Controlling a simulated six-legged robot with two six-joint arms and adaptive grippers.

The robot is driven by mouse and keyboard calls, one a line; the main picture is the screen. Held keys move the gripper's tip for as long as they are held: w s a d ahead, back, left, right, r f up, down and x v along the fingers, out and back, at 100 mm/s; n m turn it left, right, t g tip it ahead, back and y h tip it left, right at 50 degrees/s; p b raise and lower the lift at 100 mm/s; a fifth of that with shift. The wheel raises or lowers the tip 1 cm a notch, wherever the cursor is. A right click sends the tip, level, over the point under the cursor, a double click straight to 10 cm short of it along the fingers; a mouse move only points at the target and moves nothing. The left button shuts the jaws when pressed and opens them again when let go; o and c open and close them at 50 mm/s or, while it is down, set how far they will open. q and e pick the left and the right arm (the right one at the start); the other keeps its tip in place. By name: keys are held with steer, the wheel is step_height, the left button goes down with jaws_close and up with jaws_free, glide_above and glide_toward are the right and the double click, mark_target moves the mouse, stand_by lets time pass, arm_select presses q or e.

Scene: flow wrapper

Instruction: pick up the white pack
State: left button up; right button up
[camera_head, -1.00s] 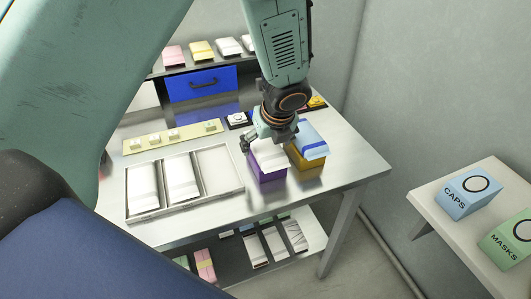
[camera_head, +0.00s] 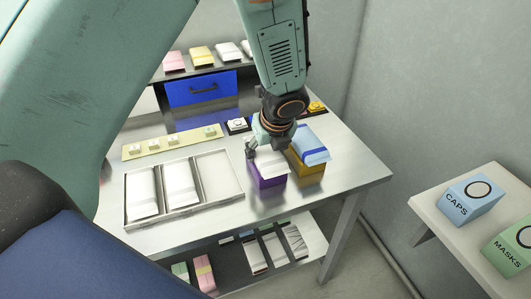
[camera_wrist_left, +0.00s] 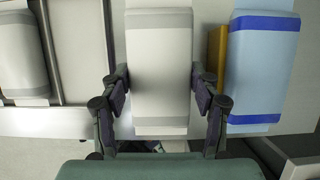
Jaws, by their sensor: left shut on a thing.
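The white pack (camera_head: 271,162) lies flat on top of a purple block (camera_head: 267,182) near the table's right end. My left gripper (camera_head: 262,150) is over it from above, with its fingers low at the pack's sides. In the left wrist view the white pack (camera_wrist_left: 160,50), with grey bands, runs between the two dark fingers of the left gripper (camera_wrist_left: 160,88). The gripper is shut on it. The pack still appears to rest on the block, though the gripper hides part of the contact. My right gripper is not in view.
A blue-and-white pack (camera_head: 312,147) on an orange block (camera_head: 306,175) stands close at the right. A metal tray (camera_head: 218,172) with white packs lies left, its right compartment empty. A strip with small white pieces (camera_head: 133,149) lies behind. A side shelf (camera_head: 432,204) holds labelled boxes.

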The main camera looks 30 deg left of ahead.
mark_target(266, 150)
arm_select(q)
steer(key=shift+c, duration=0.3)
steer(key=shift+w+r, duration=0.1)
steer(key=shift+r, duration=0.15)
step_height(266, 150, up, 9)
steer(key=p, duration=0.4)
steer(key=shift+f, duration=0.2)
steer(key=shift+r+p, duration=0.35)
steer(key=shift+r, duration=0.1)
